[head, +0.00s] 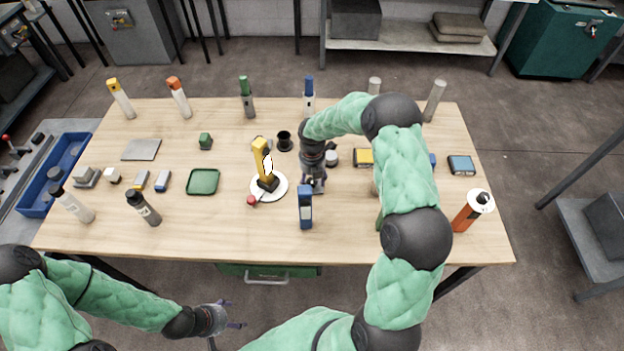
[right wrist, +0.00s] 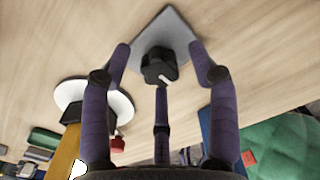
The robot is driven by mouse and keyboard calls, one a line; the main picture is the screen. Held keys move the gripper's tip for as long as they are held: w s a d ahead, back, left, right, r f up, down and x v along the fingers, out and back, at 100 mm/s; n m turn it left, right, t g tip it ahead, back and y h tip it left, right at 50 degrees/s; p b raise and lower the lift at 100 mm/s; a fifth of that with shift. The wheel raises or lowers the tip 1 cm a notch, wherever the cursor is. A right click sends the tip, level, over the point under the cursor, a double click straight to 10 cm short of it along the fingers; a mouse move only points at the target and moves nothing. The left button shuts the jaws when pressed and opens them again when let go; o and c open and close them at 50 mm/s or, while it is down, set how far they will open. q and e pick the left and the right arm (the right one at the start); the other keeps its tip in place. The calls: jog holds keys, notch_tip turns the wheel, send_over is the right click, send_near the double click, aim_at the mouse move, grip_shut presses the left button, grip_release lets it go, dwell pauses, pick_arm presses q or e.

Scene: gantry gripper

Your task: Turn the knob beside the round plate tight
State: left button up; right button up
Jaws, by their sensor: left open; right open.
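A black knob (right wrist: 158,66) with a white pointer mark sits on a grey square plate in the right wrist view. My right gripper (right wrist: 161,62) is open, its purple fingers spread around the knob; contact cannot be told. In the head view my right gripper (head: 313,184) is over the table just right of the round plate and largely hides the knob. The white round plate (head: 281,187) carries a yellow upright piece (head: 260,150) on a black base, with a red ball (head: 251,201) at its edge. My left gripper (head: 228,317) is open and empty, off the table's front edge.
A blue-and-grey block (head: 305,210) stands close in front of the right gripper. A green tray (head: 203,182) lies left of the round plate. Several bottles line the back edge. A blue bin (head: 30,207) is at the left.

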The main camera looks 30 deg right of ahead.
jog(key=c, duration=1.1)
jog(key=shift+c, duration=0.2)
